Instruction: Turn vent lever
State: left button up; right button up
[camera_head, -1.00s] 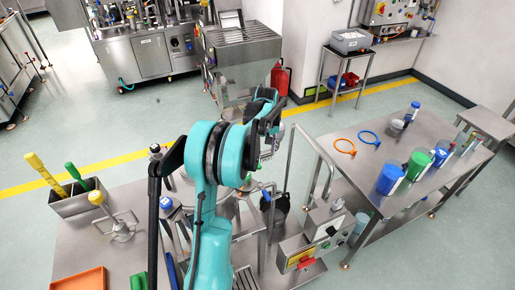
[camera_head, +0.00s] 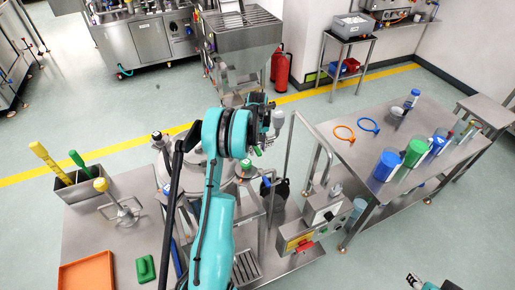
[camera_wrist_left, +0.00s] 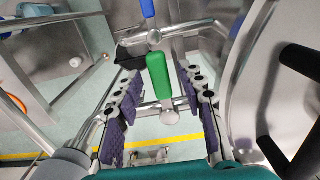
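A lever with a green handle (camera_wrist_left: 158,76) and a metal pivot shows in the left wrist view, between the two finger pads of my left gripper (camera_wrist_left: 160,110). The fingers are open, with visible gaps on both sides of the lever. A blue handle (camera_wrist_left: 147,8) is beyond it at the top edge. I cannot tell from a label which one is the vent lever. In the head view my left gripper (camera_head: 262,118) is above the right side of the steel vessel, and my arm hides part of it. A part of what looks like my right gripper (camera_head: 418,282) is at the bottom edge.
A control box (camera_head: 298,243) with a red switch is right of the vessel. A steel table (camera_head: 345,150) with rings and coloured containers stands farther right. An orange tray (camera_head: 86,272) and a tool bin (camera_head: 78,190) are at left. Metal pipes surround the lever closely.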

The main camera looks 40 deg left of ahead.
pick_arm(q)
jog(key=shift+c, duration=0.3)
grip_shut()
jog(key=shift+w, duration=0.1)
jog(key=shift+w+n+b, duration=0.6)
jog(key=shift+w+n, duration=0.35)
jog(key=shift+n, duration=0.8)
jog(key=shift+w+n+b, duration=0.55)
jog(key=shift+w+n, duration=0.45)
jog(key=shift+n, duration=0.7)
jog(key=shift+w+n+b, duration=0.6)
jog(key=shift+w+n, duration=0.35)
jog(key=shift+n, duration=0.8)
